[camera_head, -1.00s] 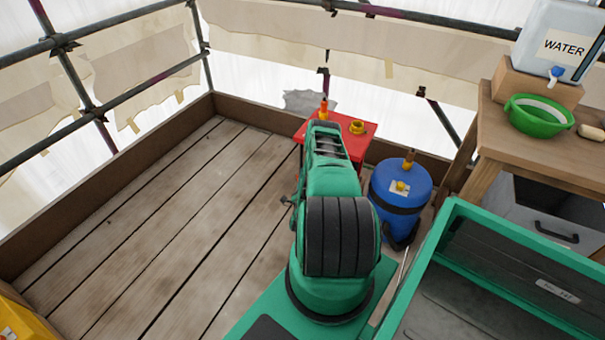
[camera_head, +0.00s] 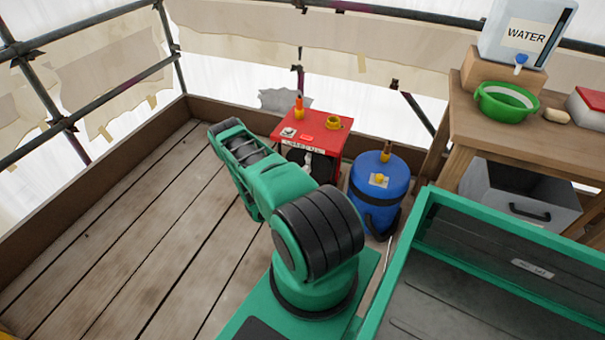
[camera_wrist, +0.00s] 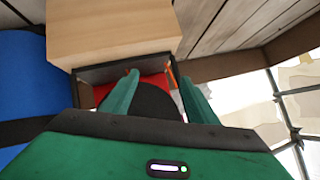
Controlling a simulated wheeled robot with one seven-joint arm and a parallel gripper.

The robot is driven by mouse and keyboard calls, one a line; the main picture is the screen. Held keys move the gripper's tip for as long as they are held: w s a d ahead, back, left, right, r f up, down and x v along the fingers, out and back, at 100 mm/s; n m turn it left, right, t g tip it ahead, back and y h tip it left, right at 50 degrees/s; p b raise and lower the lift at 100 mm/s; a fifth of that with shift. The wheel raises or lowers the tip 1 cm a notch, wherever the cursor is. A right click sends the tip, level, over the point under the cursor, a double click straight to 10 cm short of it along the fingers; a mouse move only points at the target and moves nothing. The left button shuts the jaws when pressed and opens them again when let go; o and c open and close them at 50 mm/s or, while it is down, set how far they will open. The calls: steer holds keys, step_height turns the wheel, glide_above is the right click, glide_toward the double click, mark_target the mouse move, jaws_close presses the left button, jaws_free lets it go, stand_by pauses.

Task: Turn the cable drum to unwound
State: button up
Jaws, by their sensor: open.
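A red box-shaped machine (camera_head: 322,146) stands on the planks near the back wall. A dark round part (camera_head: 296,157), which looks like the cable drum, shows on its near side, partly behind my arm. In the wrist view a dark rounded shape (camera_wrist: 155,98) lies between my fingers, with red surface (camera_wrist: 154,80) behind it. Whether this is the drum, and whether the fingers touch it, I cannot tell. My gripper (camera_wrist: 152,73) is open, its two green fingers apart. It is hidden in the head view. The drum's wound state is not readable.
A blue barrel (camera_head: 371,187) stands just right of the red machine. A pale wooden block (camera_wrist: 112,30) is close beyond my fingers in the wrist view. A wooden table (camera_head: 458,125) holds a water container (camera_head: 526,32) and green bowl (camera_head: 505,101). The left planks are clear.

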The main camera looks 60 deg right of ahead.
mark_target(304, 171)
steer(key=s+d+r+n+g+h, duration=0.3)
steer(key=d+r+g+h, duration=0.15)
steer(key=r, duration=0.55)
steer(key=shift+t+y, duration=0.25)
steer(key=shift+t, duration=0.1)
steer(key=x, duration=1)
steer(key=shift+s+d, duration=0.15)
steer(key=shift+d, duration=0.2)
jaws_close()
